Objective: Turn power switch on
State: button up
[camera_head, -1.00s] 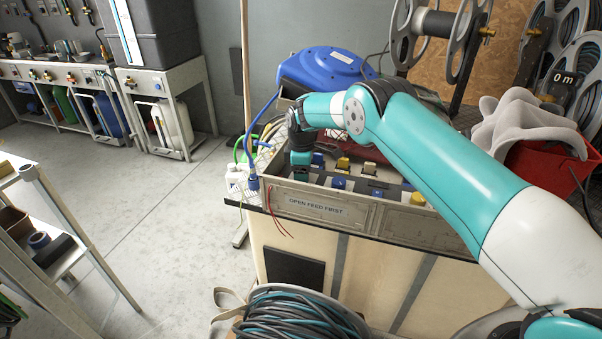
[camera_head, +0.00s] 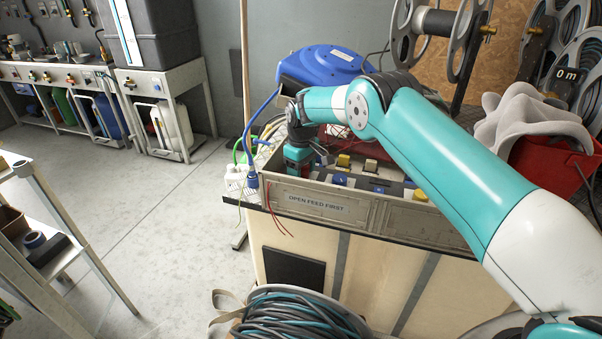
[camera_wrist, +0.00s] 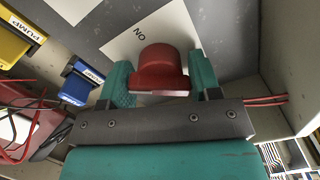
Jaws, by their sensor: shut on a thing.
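The power switch (camera_wrist: 160,70) is a red knob or lever in the wrist view, on a plate printed "ON" beside it. My gripper (camera_wrist: 162,76) has one teal finger on each side of the red switch and is shut on it. In the head view, my gripper (camera_head: 298,162) points down inside the left end of the grey panel box (camera_head: 320,206) labelled "OPEN FEED FIRST". The switch is hidden there behind my gripper and the box wall.
A yellow "PUMP" switch (camera_wrist: 20,40) and a blue switch (camera_wrist: 80,83) sit left of my gripper in the wrist view. Red wires (camera_wrist: 30,125) run nearby. The box walls stand close around. A blue hose reel (camera_head: 325,66) is behind the box.

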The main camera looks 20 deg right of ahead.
jog(key=m, duration=0.5)
jog(key=shift+w+r+m+b, duration=0.1)
jog(key=shift+m+b, duration=0.2)
jog(key=shift+b, duration=0.05)
jog(key=m, duration=0.5)
jog(key=shift+m, duration=0.3)
jog(key=o, duration=0.7)
jog(key=shift+c, duration=0.2)
notch_tip(320, 180, up, 17)
jog(key=shift+r, duration=0.2)
jog(key=shift+r, duration=0.1)
